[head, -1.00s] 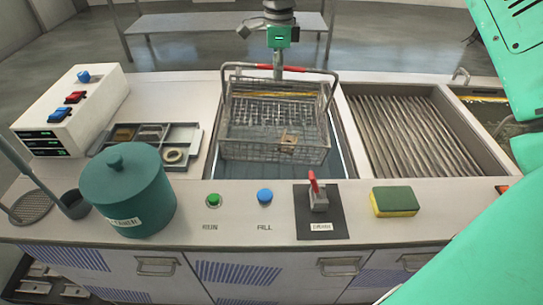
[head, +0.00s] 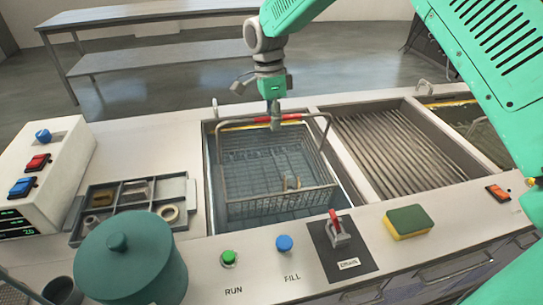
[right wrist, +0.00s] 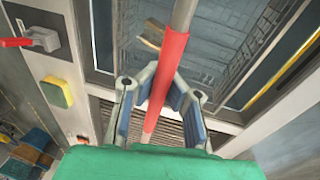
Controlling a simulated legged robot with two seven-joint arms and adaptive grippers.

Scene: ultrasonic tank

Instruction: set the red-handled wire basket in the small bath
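The wire basket (head: 240,190) hangs upright within the outline of the small bath (head: 212,170), which holds bluish liquid. Whether its bottom touches the bath floor I cannot tell. A small tan part (head: 292,184) lies in the basket. The basket's red handle grip (head: 291,117) is at the top of its wire bail. My right gripper (head: 275,122) is shut on this grip from above; the wrist view shows the red bar (right wrist: 171,58) between the converging fingers (right wrist: 164,82). The basket mesh (right wrist: 215,35) lies below. My left gripper is out of view.
A ribbed basin (head: 395,145) adjoins at right. In front are the RUN button (head: 229,257), FILL button (head: 284,243), red-handled lever (head: 336,226) and sponge (head: 408,221). At left stand a parts tray (head: 178,188), teal lidded pot (head: 135,260) and control box (head: 50,150).

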